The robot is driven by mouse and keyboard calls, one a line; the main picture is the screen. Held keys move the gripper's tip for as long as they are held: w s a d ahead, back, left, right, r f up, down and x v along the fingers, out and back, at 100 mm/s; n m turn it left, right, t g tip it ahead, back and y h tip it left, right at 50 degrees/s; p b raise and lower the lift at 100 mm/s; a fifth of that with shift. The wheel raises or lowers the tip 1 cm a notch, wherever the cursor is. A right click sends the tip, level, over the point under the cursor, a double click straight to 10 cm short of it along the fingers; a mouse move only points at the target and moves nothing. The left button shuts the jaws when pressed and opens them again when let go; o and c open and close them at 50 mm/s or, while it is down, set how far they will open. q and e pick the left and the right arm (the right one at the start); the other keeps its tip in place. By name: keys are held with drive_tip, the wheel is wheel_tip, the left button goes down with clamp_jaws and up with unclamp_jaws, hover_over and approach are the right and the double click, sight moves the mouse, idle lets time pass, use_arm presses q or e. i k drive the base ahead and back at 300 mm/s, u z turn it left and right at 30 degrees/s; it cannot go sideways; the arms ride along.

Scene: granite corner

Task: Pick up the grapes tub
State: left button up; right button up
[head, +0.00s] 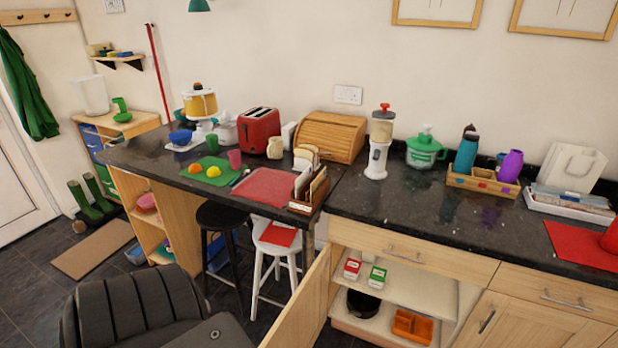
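I cannot make out with certainty which item is the grapes tub. Two small tubs with white labels stand on the upper shelf inside the open lower cupboard: a red tub (352,268) and a green tub (377,276) to its right. Their labels are too small to read. They stand upright, a small gap apart, below the dark worktop. Neither of my grippers is in view.
The cupboard door (298,305) stands open on the left. A dark pot (363,303) and an orange divided tray (411,326) sit on the lower shelf. A white stool (278,250) stands left of the door. A dark ribbed shape fills the lower left.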

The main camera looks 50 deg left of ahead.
sight(353, 268)
drive_tip(key=z, duration=1.7)
drive_tip(key=k, duration=2.6)
drive_tip(key=u, duration=1.6)
drive_tip(key=i, duration=1)
drive_tip(key=z, duration=0.05)
